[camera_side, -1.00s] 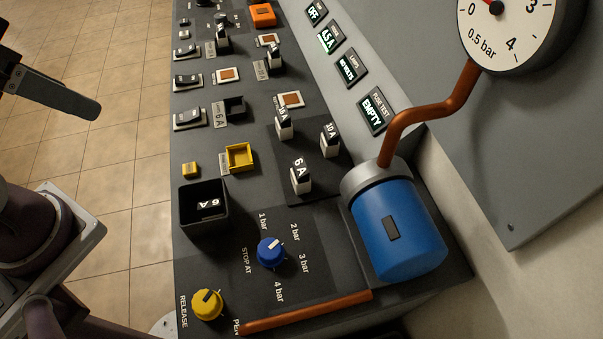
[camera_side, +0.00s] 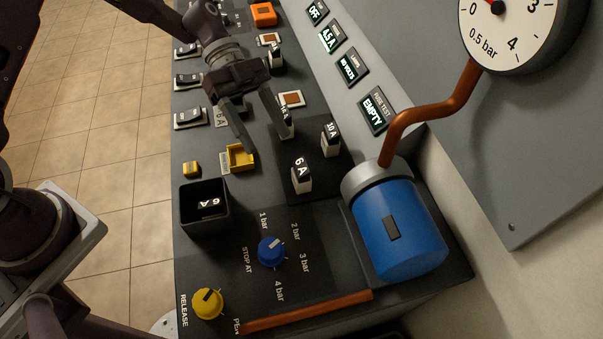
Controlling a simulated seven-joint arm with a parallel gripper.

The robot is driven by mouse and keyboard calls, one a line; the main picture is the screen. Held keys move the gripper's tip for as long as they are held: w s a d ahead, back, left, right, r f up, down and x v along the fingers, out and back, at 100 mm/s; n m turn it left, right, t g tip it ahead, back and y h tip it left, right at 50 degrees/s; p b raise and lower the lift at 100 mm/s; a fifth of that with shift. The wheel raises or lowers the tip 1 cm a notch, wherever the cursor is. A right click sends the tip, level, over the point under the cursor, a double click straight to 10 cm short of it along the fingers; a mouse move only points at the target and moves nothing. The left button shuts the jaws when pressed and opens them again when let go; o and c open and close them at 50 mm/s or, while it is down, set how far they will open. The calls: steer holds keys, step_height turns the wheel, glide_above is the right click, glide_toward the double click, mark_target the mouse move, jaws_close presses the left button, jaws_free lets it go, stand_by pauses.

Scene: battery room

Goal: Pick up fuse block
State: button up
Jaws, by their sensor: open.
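Several fuse blocks with black tops and white bodies stand on a dark pad on the console. The block marked 6 A (camera_side: 302,178) is nearest, and the block marked 10 A (camera_side: 330,142) is behind it to the right. A third block (camera_side: 288,118) is partly hidden by my gripper's right finger. Another 6 A block (camera_side: 208,206) lies in a black open box (camera_side: 187,226). My gripper (camera_side: 268,143) is open, fingers pointing down, above the console between the yellow tray (camera_side: 230,168) and the third block. No block shows between its fingers; I cannot tell whether the right finger touches the third block.
A blue cylinder (camera_side: 400,235) with a copper pipe (camera_side: 425,112) stands at the right. A blue knob (camera_side: 270,252), a yellow knob (camera_side: 208,303) and a copper bar (camera_side: 305,312) are at the front. Switches and more blocks line the console's far part. A small display (camera_side: 375,110) reads EMPTY.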

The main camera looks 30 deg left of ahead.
mark_target(294, 162)
steer(key=w+f+h, duration=0.1)
steer(key=d+m+h, duration=0.1)
steer(key=shift+w+f+h, duration=0.3)
steer(key=shift+w+f, duration=0.05)
steer(key=shift+d+f, duration=0.15)
steer(key=shift+d, duration=0.15)
steer(key=x, duration=0.6)
steer(key=shift+s+d, duration=0.25)
steer(key=shift+d, duration=0.05)
steer(key=shift+c, duration=0.5)
jaws_close()
